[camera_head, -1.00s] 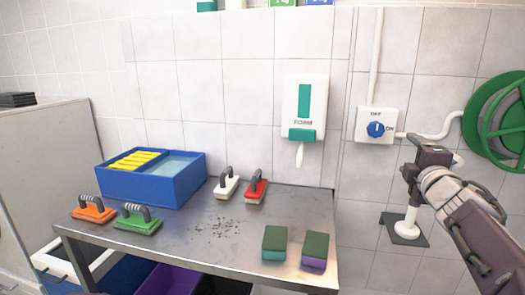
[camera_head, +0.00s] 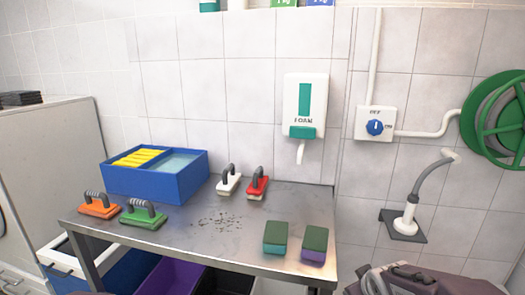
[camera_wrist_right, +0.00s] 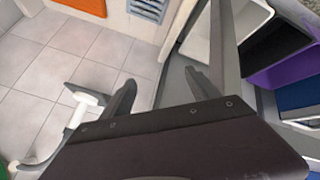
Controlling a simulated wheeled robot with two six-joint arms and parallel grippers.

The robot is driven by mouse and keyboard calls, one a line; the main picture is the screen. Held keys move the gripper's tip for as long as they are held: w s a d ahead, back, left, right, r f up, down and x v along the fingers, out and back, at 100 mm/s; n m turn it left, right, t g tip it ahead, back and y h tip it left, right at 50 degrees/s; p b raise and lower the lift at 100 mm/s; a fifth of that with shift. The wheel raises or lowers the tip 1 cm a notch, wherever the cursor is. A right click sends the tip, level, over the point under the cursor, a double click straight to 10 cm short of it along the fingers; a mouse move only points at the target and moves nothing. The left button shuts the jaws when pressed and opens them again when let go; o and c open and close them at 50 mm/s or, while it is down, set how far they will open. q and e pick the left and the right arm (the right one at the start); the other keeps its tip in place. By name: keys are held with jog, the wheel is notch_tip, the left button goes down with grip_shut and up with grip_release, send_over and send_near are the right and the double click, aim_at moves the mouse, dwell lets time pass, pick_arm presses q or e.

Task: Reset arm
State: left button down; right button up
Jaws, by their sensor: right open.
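My right arm shows in the head view only at the bottom right edge, and its fingertips are out of that view. In the right wrist view my right gripper (camera_wrist_right: 160,92) has its two fingers spread apart with nothing between them. Behind it are the tiled floor and the metal leg of the table. My left gripper does not show in the head view.
A steel table (camera_head: 190,236) carries a blue bin (camera_head: 150,185), several handled brushes and two sponges (camera_head: 314,240). A foam dispenser (camera_head: 304,105) and a dial switch (camera_head: 375,126) are on the wall. A grey-hosed stand (camera_head: 404,222) and green hose reel (camera_head: 495,120) are at right.

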jog(key=s+a+f+m+g+y, duration=0.1)
jog(key=s+a+f+m+g, duration=0.15)
jog(key=s+a+f, duration=0.35)
jog(key=s+a+f+m+g+y, duration=0.15)
jog(key=s+f+g, duration=0.25)
jog(key=s, duration=0.5)
notch_tip(320, 180, up, 20)
jog(key=p, duration=2)
jog(key=shift+s+a+p, duration=0.15)
jog(key=shift+a+p, duration=0.1)
jog(key=shift+p, duration=0.1)
